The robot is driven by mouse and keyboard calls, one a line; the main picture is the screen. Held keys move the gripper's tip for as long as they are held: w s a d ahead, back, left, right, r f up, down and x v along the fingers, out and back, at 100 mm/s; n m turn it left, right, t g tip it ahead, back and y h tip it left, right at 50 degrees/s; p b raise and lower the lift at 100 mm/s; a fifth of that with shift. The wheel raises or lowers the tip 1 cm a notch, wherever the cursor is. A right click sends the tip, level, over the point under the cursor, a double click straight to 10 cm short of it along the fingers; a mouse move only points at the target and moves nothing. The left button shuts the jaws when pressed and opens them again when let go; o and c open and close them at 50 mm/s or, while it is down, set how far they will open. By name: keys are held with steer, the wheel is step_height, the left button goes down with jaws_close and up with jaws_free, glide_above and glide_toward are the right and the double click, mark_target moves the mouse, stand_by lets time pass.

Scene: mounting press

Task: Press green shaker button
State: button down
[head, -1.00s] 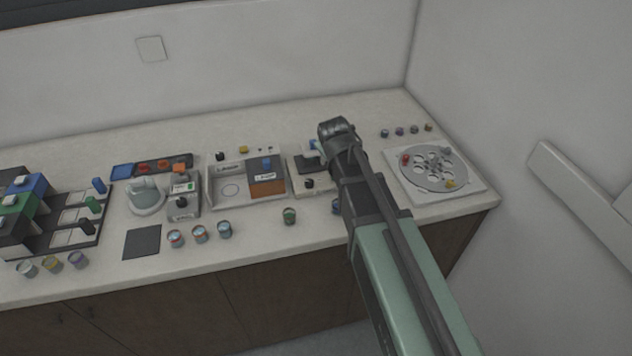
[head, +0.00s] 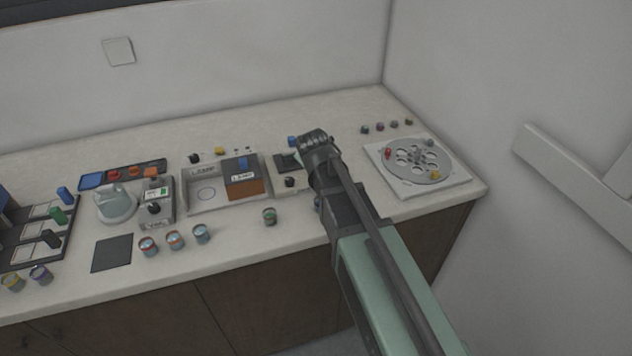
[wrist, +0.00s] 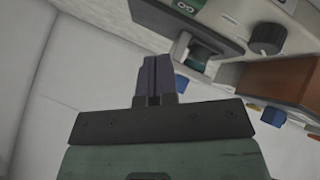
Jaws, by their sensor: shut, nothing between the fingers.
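My gripper (wrist: 152,70) is shut and empty in the wrist view, its dark fingers pointing towards the white machine's side. In the head view, my wrist hides the fingers. A small white machine (wrist: 227,14) with a dark knob (wrist: 266,38) and a green label reading "GO" fills the wrist view's upper right. A dark green piece (wrist: 201,54) sits in a recess beside the label; I cannot tell whether it is the shaker button. It appears apart from my fingers. In the head view, a machine with a black knob (head: 289,182) stands beside my wrist, partly hidden by it.
A round holed plate (head: 417,160) on a white base stands to the right of my arm. A tray with an orange-brown block (head: 243,189) stands left. The wall is behind.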

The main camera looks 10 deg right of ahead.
mark_target(301, 170)
steer(key=shift+f+b, duration=0.85)
steer(key=shift+f, duration=0.6)
stand_by(0.8)
steer(key=shift+f+b, duration=0.35)
